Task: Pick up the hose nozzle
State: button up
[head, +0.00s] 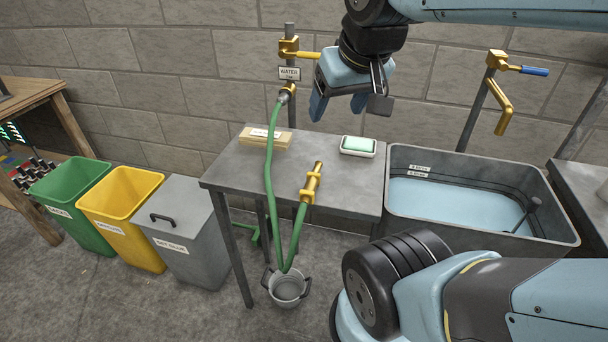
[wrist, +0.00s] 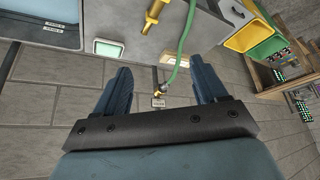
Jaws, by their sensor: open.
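The hose nozzle (head: 311,184) is brass-coloured and lies on the grey metal table (head: 228,170), close to its front edge. The green hose (head: 270,180) runs from the wall tap, down past the table's front edge, and back up to the nozzle. My gripper (head: 348,108) is open and empty. It hangs in the air above the back of the table, apart from the nozzle. In the wrist view the nozzle (wrist: 154,13) shows at the top edge, partly cut off, beyond my open fingers (wrist: 162,72).
A soap dish (head: 358,147) and a labelled wooden block (head: 265,138) lie on the table. A water tap (head: 289,48) stands behind. A water-filled tub (head: 480,200) is right. A small pot (head: 288,287) stands on the floor. Bins (head: 180,240) stand left.

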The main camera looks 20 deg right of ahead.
aim_at(307, 195)
jog(key=k, duration=0.45)
jog(key=u, duration=0.65)
jog(key=k, duration=1.15)
jog(key=z, duration=1.05)
jog(key=i, duration=1.05)
jog(key=z, duration=0.05)
